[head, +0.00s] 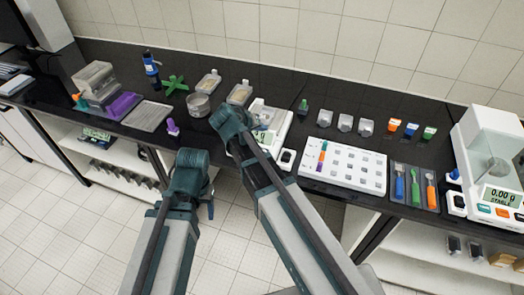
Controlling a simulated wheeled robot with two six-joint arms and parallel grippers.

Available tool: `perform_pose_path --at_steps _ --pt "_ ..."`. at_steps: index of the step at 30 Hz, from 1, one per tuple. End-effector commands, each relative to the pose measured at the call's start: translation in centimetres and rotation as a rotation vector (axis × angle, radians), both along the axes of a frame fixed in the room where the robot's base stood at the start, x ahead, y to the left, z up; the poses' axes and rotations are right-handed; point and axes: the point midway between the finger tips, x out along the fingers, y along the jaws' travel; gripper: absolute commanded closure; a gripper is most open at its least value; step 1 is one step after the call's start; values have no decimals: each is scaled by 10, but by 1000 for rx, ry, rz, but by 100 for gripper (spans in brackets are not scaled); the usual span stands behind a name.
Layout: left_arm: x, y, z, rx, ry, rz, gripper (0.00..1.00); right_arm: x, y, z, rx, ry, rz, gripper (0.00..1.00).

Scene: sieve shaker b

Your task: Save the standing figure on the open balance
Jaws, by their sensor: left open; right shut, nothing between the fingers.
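The open balance (280,120) is a white instrument near the middle of the bench in the head view. My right arm crosses its front left part. Only the end of its display (264,136), with a "g", shows; the figure itself is hidden. A small dark device with a white face (287,159) stands at its front right corner. My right arm's bent joint is left of the balance, and my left arm's bent joint is lower left, in front of the bench.
An enclosed balance (494,150) at the right reads 0.00 g, STABLE. A white rack (343,167) and a tray of colored tools (413,188) lie between the balances. Small containers (346,122) stand behind. A purple-and-clear apparatus (97,82) and a grey mat (148,115) are left.

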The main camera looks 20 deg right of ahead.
Motion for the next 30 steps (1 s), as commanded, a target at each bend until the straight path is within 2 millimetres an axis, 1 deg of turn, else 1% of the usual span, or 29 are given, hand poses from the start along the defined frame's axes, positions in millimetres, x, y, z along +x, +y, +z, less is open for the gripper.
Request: perform_pose_path --at_steps 5,8,21,25,30 --pt "0 0 -10 0 0 0 38 0 0 -10 0 0 0 100" --pt "0 0 -19 0 0 1 38 0 0 -19 1 1 0 100" --pt "0 0 -77 0 0 2 38 0 0 -78 1 1 0 100" --pt "0 0 -87 0 0 2 38 0 0 -87 1 1 0 100" --pt "0 0 -88 0 0 2 38 0 0 -88 1 1 0 100"
